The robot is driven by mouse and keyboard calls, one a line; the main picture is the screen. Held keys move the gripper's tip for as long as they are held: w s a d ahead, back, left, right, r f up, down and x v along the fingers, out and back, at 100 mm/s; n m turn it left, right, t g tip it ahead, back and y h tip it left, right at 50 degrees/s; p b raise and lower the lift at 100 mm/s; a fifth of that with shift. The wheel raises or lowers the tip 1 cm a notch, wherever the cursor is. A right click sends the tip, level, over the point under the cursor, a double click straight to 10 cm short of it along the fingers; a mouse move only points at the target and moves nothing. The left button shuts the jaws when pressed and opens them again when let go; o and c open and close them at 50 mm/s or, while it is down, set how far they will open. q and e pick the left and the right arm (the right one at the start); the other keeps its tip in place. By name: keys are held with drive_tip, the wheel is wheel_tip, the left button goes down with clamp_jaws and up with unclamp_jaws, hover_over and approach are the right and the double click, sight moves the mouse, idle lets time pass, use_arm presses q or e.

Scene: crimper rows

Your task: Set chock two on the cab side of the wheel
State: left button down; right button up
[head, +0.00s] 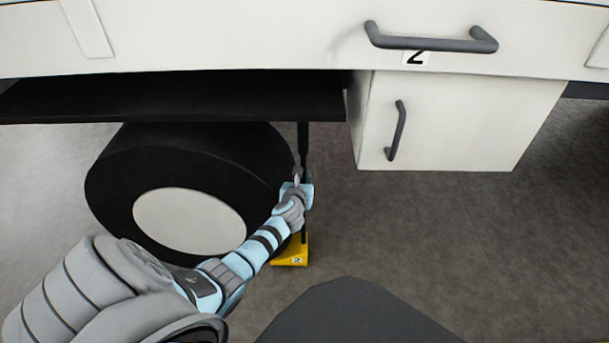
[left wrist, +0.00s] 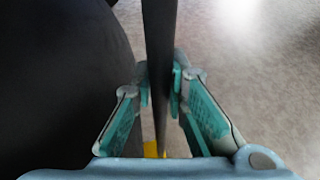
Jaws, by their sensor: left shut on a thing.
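The yellow chock (head: 291,252) has a small numbered label on its front and is low at the floor, against or close beside the right side of the black wheel (head: 200,155). Its dark upright handle (head: 304,145) rises from it. My left gripper (head: 303,186) is shut on the handle, partway up. In the left wrist view the handle (left wrist: 160,40) runs between the teal finger pads of the left gripper (left wrist: 162,85), and a bit of the yellow chock (left wrist: 152,149) shows below. The wheel (left wrist: 60,60) fills the left there. My right gripper is out of view.
A white vehicle body marked 2, with a grey handle (head: 430,42), overhangs above. A white box (head: 470,115) with its own handle hangs right of the wheel. A black ledge (head: 170,98) runs over the wheel. The grey floor (head: 420,230) to the right is clear.

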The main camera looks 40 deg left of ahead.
use_arm(q)
drive_tip(key=shift+w+f, duration=0.1)
idle(0.3)
drive_tip(key=c, duration=1.5)
unclamp_jaws()
drive_tip(key=shift+c, duration=0.2)
drive_tip(key=shift+f, duration=0.15)
drive_tip(key=v, duration=1.2)
drive_tip(key=shift+d, duration=0.1)
